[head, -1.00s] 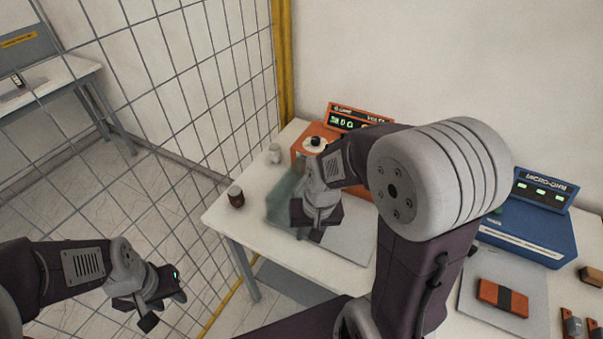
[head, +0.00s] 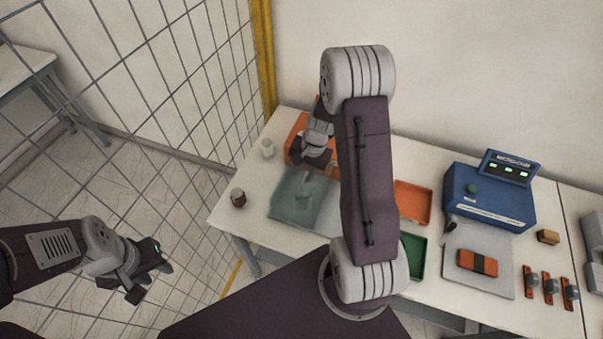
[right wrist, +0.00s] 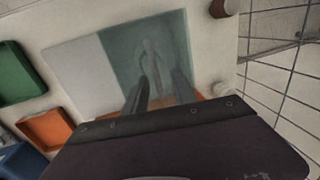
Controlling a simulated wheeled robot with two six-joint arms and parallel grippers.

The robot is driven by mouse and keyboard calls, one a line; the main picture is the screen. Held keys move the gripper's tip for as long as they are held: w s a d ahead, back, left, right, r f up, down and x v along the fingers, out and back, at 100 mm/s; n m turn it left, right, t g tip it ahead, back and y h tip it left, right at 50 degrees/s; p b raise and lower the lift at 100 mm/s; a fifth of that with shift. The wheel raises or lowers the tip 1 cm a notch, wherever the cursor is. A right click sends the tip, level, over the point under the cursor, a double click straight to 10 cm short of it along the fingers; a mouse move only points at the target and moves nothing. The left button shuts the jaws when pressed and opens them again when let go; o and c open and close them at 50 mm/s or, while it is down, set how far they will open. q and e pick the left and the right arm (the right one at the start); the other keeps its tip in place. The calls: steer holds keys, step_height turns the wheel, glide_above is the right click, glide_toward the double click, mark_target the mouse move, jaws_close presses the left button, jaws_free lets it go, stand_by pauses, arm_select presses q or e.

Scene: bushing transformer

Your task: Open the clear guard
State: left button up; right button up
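The clear guard (head: 292,207) is a greenish see-through cover at the left part of the table, over a grey plate. A pale upright shape shows dimly through it. It also shows in the right wrist view (right wrist: 128,58). My right gripper (head: 308,166) is at the guard's back edge, in front of the orange instrument (head: 296,135). In the right wrist view its two fingers (right wrist: 158,90) are apart with nothing visibly held; contact with the guard cannot be told. My left gripper (head: 155,282) is open and empty, away from the table at the left.
A dark red cup (head: 238,198) and a small white cup (head: 267,148) stand left of the guard. Orange (head: 412,202) and green (head: 413,255) trays lie right of it. A blue instrument (head: 488,200) stands further right. A wire fence (head: 170,80) is at the left.

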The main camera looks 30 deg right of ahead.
mark_target(305, 186)
steer(key=shift+w+f, duration=0.1)
steer(key=shift+f, duration=0.65)
steer(key=shift+d+f, duration=0.15)
steer(key=shift+f, duration=0.2)
steer(key=shift+s+d, duration=0.1)
steer(key=shift+s, duration=0.35)
steer(key=shift+w+a, duration=0.15)
steer(key=shift+a, duration=0.05)
steer(key=shift+c, duration=1.3)
steer(key=shift+w+f, duration=0.1)
jaws_close()
steer(key=shift+d, duration=0.1)
steer(key=shift+w, duration=0.15)
